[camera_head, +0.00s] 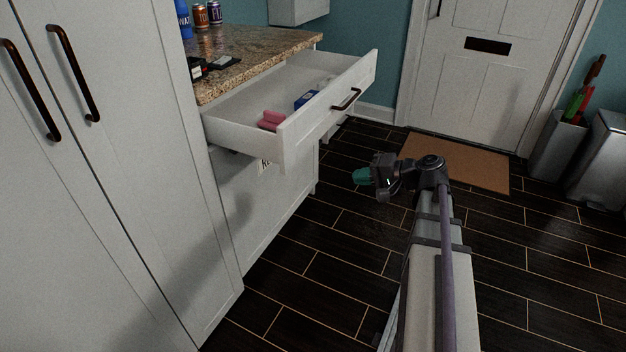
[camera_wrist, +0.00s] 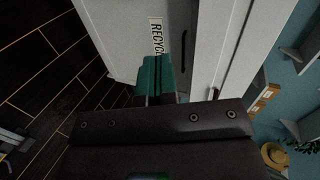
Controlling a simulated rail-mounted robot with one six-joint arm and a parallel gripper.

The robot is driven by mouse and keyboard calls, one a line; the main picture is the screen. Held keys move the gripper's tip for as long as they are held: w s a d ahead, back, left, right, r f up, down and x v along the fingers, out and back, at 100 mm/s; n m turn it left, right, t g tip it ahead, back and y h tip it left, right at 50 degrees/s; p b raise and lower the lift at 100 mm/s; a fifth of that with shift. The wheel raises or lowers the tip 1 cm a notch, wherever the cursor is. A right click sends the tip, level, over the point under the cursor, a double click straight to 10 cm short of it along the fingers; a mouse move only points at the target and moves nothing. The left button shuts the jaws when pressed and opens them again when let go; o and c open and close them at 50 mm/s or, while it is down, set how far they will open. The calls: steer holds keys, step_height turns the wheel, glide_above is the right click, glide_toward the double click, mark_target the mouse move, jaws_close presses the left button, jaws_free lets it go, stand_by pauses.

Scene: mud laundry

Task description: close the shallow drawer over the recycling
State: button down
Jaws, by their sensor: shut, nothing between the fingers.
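The shallow drawer (camera_head: 305,131) is white with a dark bar handle (camera_head: 347,99) and stands pulled well out under the granite counter. It holds pink items (camera_head: 270,121) and a blue box (camera_head: 305,99). Below it is the white recycling front (camera_wrist: 122,42), whose label (camera_wrist: 156,38) partly shows in the wrist view. My gripper (camera_head: 362,176) has teal fingers and is shut and empty. In the head view it is in front of the cabinet, to the right of and lower than the drawer front, apart from it. In the wrist view its fingers (camera_wrist: 156,76) point toward the recycling front.
The granite counter (camera_head: 262,50) carries cans, a blue bottle and dark small items. Tall white cupboards (camera_head: 110,160) stand at the left. A brown doormat (camera_head: 455,161) lies before the white door (camera_head: 480,70). Grey bins (camera_head: 600,160) stand at the right. Dark floor between is clear.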

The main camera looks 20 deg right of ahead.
mark_target(304, 133)
step_height(304, 133, up, 7)
steer(key=w+m+t+y+p, duration=0.1)
steer(key=w+t+y+p, duration=0.1)
steer(key=t+y, duration=0.15)
steer(key=shift+h, duration=0.45)
steer(key=x, duration=1.3)
steer(key=shift+w+f, duration=0.2)
steer(key=shift+w, duration=0.4)
